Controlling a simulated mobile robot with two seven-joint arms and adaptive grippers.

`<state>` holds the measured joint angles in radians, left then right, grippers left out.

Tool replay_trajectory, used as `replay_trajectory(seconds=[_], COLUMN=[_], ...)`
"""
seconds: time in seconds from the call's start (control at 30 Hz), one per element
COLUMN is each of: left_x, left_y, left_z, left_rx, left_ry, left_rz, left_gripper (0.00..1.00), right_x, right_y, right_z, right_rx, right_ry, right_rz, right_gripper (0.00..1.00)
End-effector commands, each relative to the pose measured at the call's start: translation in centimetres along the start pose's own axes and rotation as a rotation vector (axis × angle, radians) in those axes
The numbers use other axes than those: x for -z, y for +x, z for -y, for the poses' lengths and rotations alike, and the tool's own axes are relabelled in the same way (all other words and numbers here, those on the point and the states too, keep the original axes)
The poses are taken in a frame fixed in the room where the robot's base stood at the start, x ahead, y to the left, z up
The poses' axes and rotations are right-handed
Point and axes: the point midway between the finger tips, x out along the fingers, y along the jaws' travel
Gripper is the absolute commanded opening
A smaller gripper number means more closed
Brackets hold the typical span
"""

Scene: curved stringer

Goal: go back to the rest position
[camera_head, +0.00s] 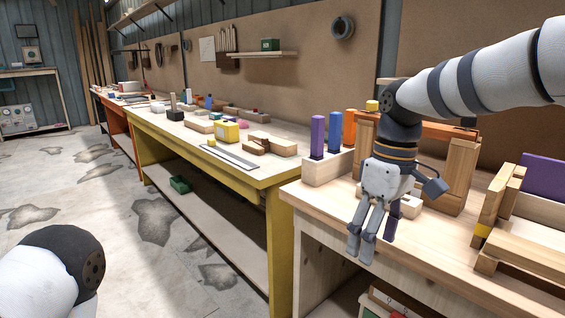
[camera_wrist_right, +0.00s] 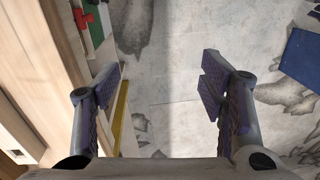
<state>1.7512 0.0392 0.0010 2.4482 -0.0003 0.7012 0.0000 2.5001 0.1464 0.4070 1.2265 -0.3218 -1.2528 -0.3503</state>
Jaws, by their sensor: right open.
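My right gripper (camera_head: 368,238) hangs fingers-down over the front edge of the light wooden bench (camera_head: 318,197) in the head view. In the right wrist view, its two fingers (camera_wrist_right: 165,90) are wide apart with nothing between them, above the grey floor. My left arm shows only as a white and dark link at the lower left of the head view. My left gripper is out of view.
A wooden block holder with purple (camera_head: 317,137), blue (camera_head: 335,132) and orange (camera_head: 349,128) blocks stands behind the right gripper. A wooden frame (camera_head: 459,172) stands close to its right. A slatted wooden stand (camera_head: 497,220) is farther right. The floor (camera_head: 130,210) at left is clear.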

Motion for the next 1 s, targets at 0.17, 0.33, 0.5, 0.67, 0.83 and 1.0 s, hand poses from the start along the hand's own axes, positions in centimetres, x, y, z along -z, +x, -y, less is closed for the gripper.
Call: replay_trajectory(seconds=[0.17,0.33,0.5,0.67,0.83,1.0], left_x=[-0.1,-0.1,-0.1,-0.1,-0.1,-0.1], left_y=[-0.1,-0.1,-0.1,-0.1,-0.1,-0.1], left_z=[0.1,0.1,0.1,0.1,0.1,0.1], left_rx=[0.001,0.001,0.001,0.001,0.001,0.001], left_ry=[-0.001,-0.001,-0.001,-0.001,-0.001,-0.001], left_rz=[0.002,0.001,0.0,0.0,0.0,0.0], left_gripper=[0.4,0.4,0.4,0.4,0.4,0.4], right_x=[-2.4,-9.8,-21.4,-30.7,-34.3,-34.3], right_y=[15.3,27.6,34.9,35.7,35.0,34.9], right_z=[2.7,7.1,12.1,15.0,15.8,15.7], right_rx=[0.084,0.134,0.108,0.022,-0.031,-0.035], right_ry=[0.114,0.295,0.515,0.661,0.712,0.714], right_rz=[0.009,0.024,0.065,0.103,0.112,0.107], right_gripper=[0.65,0.65,0.65,0.65,0.65,0.65])
